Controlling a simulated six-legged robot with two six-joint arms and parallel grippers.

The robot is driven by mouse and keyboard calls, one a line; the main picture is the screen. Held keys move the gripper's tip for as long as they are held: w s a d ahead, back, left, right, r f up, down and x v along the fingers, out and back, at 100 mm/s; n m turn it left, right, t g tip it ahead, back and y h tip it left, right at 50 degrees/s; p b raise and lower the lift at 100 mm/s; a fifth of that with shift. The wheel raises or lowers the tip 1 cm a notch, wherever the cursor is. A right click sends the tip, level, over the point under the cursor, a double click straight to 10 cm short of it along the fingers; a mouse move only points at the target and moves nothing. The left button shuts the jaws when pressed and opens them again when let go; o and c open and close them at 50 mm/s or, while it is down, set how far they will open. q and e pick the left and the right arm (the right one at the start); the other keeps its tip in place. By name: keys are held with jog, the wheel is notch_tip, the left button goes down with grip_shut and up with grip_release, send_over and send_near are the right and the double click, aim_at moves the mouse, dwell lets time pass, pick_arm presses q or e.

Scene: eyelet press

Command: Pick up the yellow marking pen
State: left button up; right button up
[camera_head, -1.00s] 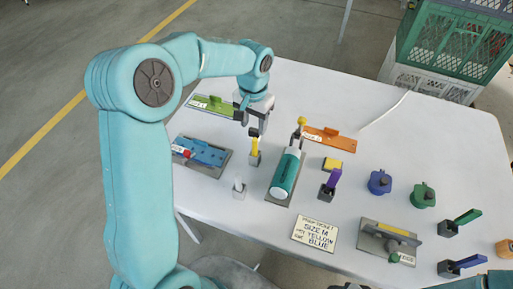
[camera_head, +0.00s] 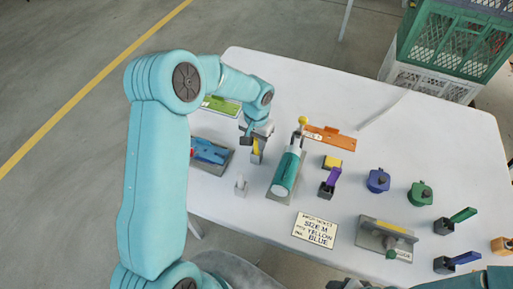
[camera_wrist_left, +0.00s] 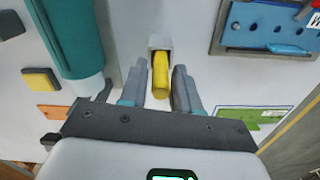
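The yellow marking pen (camera_head: 257,147) stands upright in a small grey holder (camera_head: 255,157) on the white table. It also shows in the left wrist view (camera_wrist_left: 161,74), with its holder behind it. My left gripper (camera_wrist_left: 158,90) is open, with one finger on each side of the pen and a gap visible on both sides. In the head view my left gripper (camera_head: 256,138) is just above and around the pen's upper end, partly hiding it. A dark part at the bottom edge of the head view may be my right gripper (camera_head: 345,284); its fingers cannot be made out.
A teal cylinder press (camera_head: 287,172) stands right of the pen. An empty-looking pale holder (camera_head: 241,186) is in front. A blue plate (camera_head: 210,153) lies to the left, a green plate (camera_head: 222,105) behind.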

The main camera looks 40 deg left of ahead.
pick_arm(q)
jog(key=shift+w, duration=0.1)
grip_shut()
